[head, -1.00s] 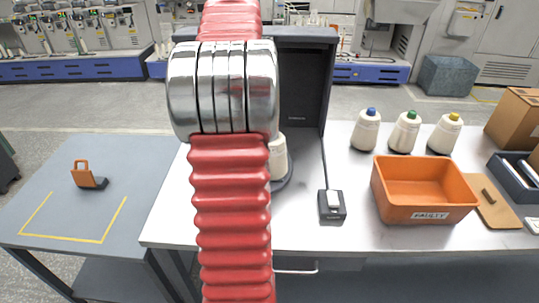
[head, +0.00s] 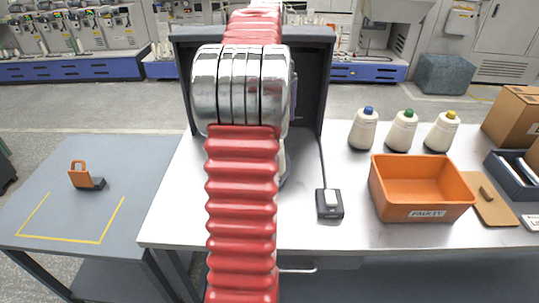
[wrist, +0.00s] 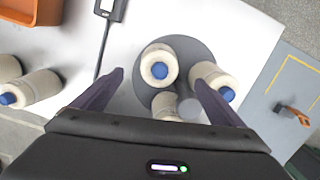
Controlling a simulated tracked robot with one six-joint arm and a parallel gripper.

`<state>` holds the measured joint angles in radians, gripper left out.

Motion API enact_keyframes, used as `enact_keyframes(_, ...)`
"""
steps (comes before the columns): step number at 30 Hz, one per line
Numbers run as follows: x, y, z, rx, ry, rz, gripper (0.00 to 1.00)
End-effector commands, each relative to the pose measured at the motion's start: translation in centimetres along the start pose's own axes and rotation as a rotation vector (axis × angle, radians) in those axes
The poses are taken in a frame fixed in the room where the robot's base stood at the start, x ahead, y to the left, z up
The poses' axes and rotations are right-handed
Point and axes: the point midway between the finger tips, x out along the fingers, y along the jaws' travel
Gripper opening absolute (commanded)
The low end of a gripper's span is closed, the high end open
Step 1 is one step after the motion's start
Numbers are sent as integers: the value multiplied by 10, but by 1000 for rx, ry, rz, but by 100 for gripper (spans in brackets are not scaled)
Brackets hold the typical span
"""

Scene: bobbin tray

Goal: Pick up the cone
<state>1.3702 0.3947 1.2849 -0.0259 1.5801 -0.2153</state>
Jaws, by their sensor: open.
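In the wrist view, a cream cone with a blue tip (wrist: 158,66) stands on a round grey plate (wrist: 190,50). A second cone (wrist: 165,104) is close below it and a third (wrist: 205,73) is to its right, partly behind a finger. My gripper (wrist: 159,79) is open, its fingers apart on either side of the view, with the first cone showing between them. I cannot tell how far above the cones the fingers are. In the head view my arm hides most of the plate and its cones.
Cones with blue (head: 363,130), green (head: 402,132) and yellow (head: 441,133) tips stand at the table's right rear. An orange bin (head: 422,214) and a small switch box (head: 329,205) are in front. A dark booth (head: 310,75) rises behind my arm.

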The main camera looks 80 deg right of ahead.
Motion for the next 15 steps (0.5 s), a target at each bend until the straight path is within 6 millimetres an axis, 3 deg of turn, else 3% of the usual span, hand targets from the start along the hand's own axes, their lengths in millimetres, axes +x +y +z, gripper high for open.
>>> enact_keyframes(9,46,0,0,0,-2,0,92)
enact_keyframes(15,55,0,0,0,1,0,92)
